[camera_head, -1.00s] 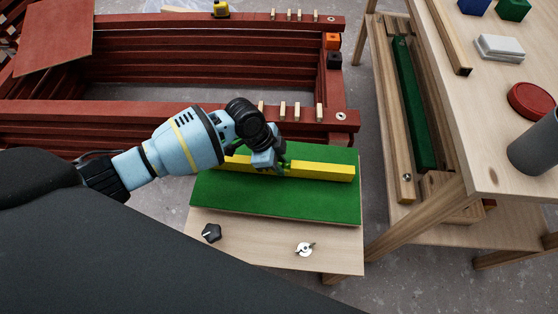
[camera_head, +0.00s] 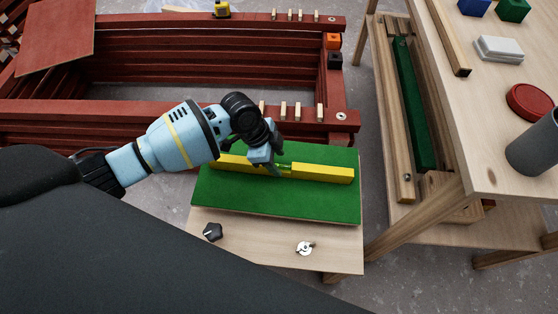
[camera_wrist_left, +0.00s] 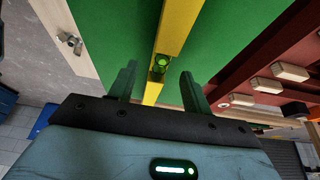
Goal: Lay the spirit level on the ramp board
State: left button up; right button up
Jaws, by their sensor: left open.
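The yellow spirit level (camera_head: 322,174) lies along the green ramp board (camera_head: 275,204), across its upper part. Its green vial (camera_wrist_left: 161,65) shows in the left wrist view. My left gripper (camera_head: 275,168) is above the middle of the level in the head view. In the left wrist view my left gripper (camera_wrist_left: 160,85) is open, with one finger on each side of the level and a gap to it on both sides. The fingers hide part of the level in the head view. My right gripper is not in view.
A red slatted frame (camera_head: 200,110) with wooden pegs stands behind. A wooden workbench (camera_head: 500,110) stands right.

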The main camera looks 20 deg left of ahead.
pick_arm(q)
jog(key=shift+p+v, duration=0.6)
jog(key=shift+v, duration=2.15)
